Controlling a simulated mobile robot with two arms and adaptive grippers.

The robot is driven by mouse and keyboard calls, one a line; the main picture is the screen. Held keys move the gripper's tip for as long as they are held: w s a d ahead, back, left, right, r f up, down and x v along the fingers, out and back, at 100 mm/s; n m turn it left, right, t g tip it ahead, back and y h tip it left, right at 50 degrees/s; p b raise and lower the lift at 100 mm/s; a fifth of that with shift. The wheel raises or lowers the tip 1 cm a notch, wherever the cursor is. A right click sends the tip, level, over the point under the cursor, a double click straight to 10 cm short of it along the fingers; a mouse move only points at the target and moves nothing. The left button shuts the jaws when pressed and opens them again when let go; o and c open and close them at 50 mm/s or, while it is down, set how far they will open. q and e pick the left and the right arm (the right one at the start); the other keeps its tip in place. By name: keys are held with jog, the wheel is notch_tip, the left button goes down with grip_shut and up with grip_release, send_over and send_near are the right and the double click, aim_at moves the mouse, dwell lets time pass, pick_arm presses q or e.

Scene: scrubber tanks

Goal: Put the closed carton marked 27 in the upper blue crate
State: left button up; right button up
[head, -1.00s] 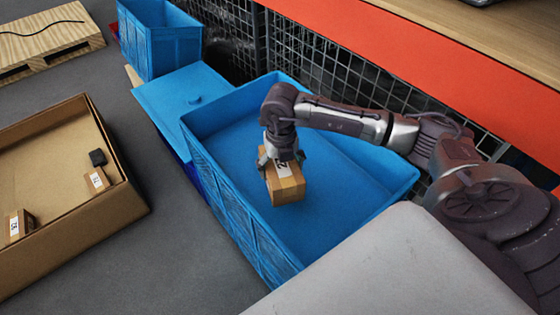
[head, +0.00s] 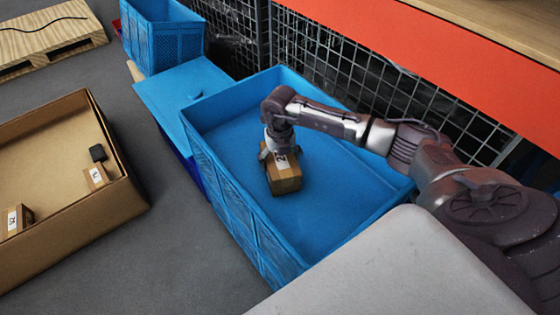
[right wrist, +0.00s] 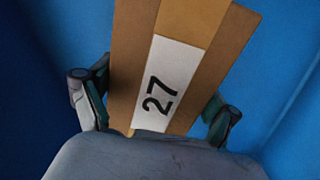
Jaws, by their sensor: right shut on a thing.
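The closed brown carton marked 27 (head: 284,177) is in my right gripper (head: 277,152), which is shut on it from above. In the right wrist view the white label of the carton (right wrist: 165,85) reads 27, and a finger of the right gripper (right wrist: 155,112) lies on each side. The carton is inside the walls of the large open blue crate (head: 235,190); I cannot tell if it touches the crate floor. The crate looks otherwise empty. My left gripper is not in view.
A lidded blue crate (head: 180,95) and another open blue crate (head: 165,45) stand behind. An open cardboard box (head: 125,195) at left holds small cartons (head: 95,177) and a black item (head: 97,153). A wire mesh (head: 345,75) and an orange shelf beam (head: 400,60) border the right.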

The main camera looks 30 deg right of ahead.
jog(key=o, duration=1.2)
jog(key=shift+f, duration=0.1)
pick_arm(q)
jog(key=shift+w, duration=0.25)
pick_arm(e)
jog(key=shift+r, duration=0.45)
notch_tip(320, 180, up, 3)
jog(key=shift+w+r+p, duration=0.1)
jog(key=shift+p, duration=0.5)
notch_tip(320, 180, up, 8)
jog(key=shift+f+p, duration=0.25)
jog(key=shift+p, duration=0.5)
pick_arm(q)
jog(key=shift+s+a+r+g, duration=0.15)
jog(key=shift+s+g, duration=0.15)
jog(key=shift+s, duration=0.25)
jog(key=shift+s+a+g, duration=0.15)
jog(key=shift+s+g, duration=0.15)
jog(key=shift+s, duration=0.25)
pick_arm(e)
jog(key=shift+r, duration=0.35)
